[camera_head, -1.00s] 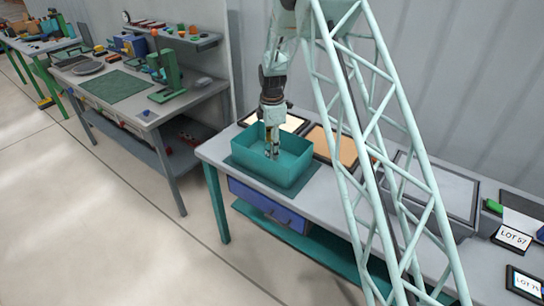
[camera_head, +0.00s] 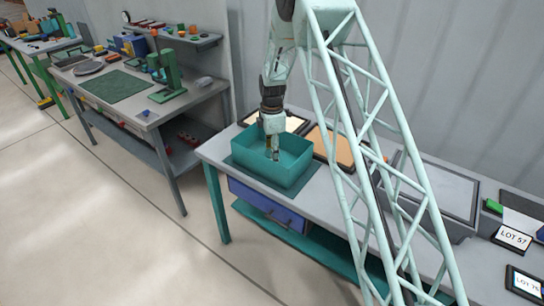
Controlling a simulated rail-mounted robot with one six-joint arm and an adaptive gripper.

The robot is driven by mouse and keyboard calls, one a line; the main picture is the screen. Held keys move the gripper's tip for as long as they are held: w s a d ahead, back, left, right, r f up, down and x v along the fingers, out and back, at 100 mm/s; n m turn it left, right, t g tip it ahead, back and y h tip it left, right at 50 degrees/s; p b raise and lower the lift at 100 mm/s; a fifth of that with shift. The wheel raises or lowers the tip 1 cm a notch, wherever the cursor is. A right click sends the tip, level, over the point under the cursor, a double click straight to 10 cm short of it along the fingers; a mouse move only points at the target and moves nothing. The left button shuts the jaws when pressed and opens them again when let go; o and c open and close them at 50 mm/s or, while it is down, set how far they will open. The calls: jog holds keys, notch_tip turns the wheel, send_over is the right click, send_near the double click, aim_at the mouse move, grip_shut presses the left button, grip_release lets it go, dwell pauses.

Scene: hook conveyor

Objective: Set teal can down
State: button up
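A teal open-topped bin (camera_head: 285,179) stands on a dark mat on the grey workbench. My gripper (camera_head: 272,152) points down into the bin, with its fingers below the rim level and near the bin's middle in the picture. The fingers are very small here and I cannot tell whether they are open or shut. No separate teal can can be made out; anything at the fingertips or on the bin floor is too small or hidden by the bin's front wall and the gripper.
Behind the bin lie a cream-topped tray (camera_head: 292,123) and an orange-tan panel (camera_head: 340,148). A large grey tray (camera_head: 440,190) and a LOT 57 sign (camera_head: 513,238) are to the right. My pale lattice structure crosses the bench front. A second workbench (camera_head: 130,105) stands left.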

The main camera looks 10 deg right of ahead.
jog(key=shift+f, duration=0.1)
jog(key=o, duration=0.9)
jog(key=shift+o, duration=0.2)
notch_tip(320, 180, up, 11)
jog(key=shift+f, duration=0.1)
jog(key=shift+r, duration=0.75)
jog(key=shift+r, duration=0.1)
